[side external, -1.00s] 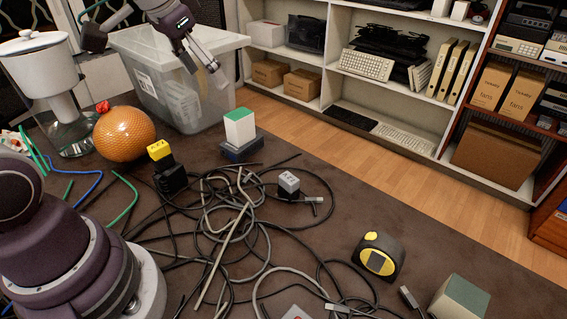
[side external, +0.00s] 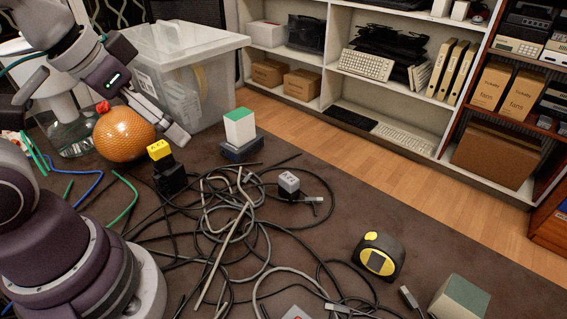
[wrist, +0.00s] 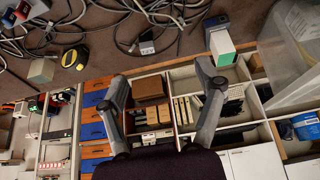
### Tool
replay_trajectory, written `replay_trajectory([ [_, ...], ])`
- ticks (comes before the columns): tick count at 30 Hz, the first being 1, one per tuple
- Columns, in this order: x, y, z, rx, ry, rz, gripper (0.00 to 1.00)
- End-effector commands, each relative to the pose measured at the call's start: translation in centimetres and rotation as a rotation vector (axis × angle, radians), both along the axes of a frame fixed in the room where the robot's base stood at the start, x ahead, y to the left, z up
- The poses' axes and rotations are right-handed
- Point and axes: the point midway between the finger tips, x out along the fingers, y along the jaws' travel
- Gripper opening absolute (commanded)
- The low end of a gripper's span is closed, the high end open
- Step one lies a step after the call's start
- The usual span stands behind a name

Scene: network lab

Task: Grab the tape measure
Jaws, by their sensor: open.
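The tape measure (side external: 378,257), black with yellow, stands on the dark brown table at the lower right in the side external view, beside loose cables. It also shows in the wrist view at the upper left (wrist: 74,57). My gripper (wrist: 165,70) is open and empty in the wrist view, its two fingers spread wide. In the side external view it hangs at the upper left near the plastic bin, far from the tape measure. One finger shows clearly there; the other is hard to make out.
Tangled cables (side external: 240,215) cover the middle of the table. A grey-green box (side external: 460,298) stands right of the tape measure. An orange ball (side external: 124,134), yellow-topped block (side external: 160,151), white-green block (side external: 239,128) and clear bin (side external: 215,85) stand at the back left. Shelves (side external: 400,60) line the back.

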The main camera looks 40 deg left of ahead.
Motion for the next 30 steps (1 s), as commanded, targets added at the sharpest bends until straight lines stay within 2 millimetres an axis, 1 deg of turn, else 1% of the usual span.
replay_trajectory([
  [12, 0.0, 0.0, 0.0, 0.0, 0.0, 0.0, 0.69],
  [13, 0.0, 0.0, 0.0, 0.0, 0.0, 0.0, 0.65],
  [22, 0.2, -0.1, 0.1, 0.005, 0.002, -0.012, 0.65],
  [23, 0.5, -0.2, 0.3, 0.012, 0.007, -0.03, 0.65],
  [26, 2.4, -1.4, 1.1, 0.061, 0.041, -0.166, 0.65],
  [29, 5.8, -4.1, 1.7, 0.124, 0.086, -0.404, 0.65],
  [30, 7.1, -5.4, 1.6, 0.144, 0.102, -0.509, 0.65],
])
